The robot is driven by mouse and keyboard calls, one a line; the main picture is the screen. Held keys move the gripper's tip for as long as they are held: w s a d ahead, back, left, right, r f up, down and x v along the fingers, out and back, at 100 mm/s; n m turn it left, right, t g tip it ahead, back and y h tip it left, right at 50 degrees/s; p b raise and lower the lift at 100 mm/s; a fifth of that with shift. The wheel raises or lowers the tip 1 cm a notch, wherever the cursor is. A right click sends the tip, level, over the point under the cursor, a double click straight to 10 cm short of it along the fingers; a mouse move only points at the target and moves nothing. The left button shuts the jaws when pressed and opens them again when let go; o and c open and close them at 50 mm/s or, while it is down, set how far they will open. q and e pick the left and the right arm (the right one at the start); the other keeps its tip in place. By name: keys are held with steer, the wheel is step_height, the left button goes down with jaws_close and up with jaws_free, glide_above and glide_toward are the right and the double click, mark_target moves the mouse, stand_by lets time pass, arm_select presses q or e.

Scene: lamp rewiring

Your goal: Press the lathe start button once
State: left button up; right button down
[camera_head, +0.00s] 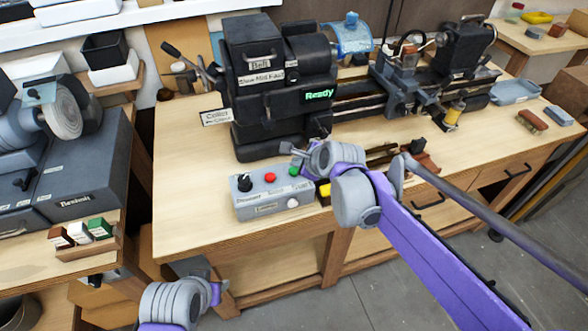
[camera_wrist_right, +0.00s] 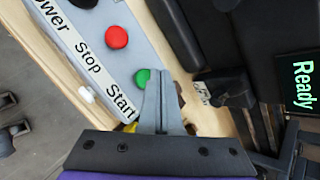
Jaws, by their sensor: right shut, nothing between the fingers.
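The grey lathe control box (camera_head: 272,206) sits at the front edge of the wooden bench. On its top are a black knob (camera_head: 243,182), a red stop button (camera_head: 270,178) and the green start button (camera_head: 294,171). My right gripper (camera_head: 294,154) is shut and empty, just behind and above the green button. In the right wrist view the shut fingers (camera_wrist_right: 164,85) point past the green button (camera_wrist_right: 142,77), which is beside their tips and partly covered; contact cannot be told. The red button (camera_wrist_right: 116,37) is farther away. My left gripper (camera_head: 215,285) is low at the left, its opening unclear.
The lathe (camera_head: 275,90) stands behind the box, with a screen reading "Ready" (camera_head: 320,95). Small brown tools (camera_head: 425,162) lie to the right of the box. A grinder (camera_head: 62,118) stands on the left bench. Bare bench top (camera_head: 185,190) lies left of the box.

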arm_select(q)
steer(key=shift+s+f, duration=0.1)
steer(key=shift+f, duration=0.2)
arm_select(e)
steer(key=shift+f, duration=0.4)
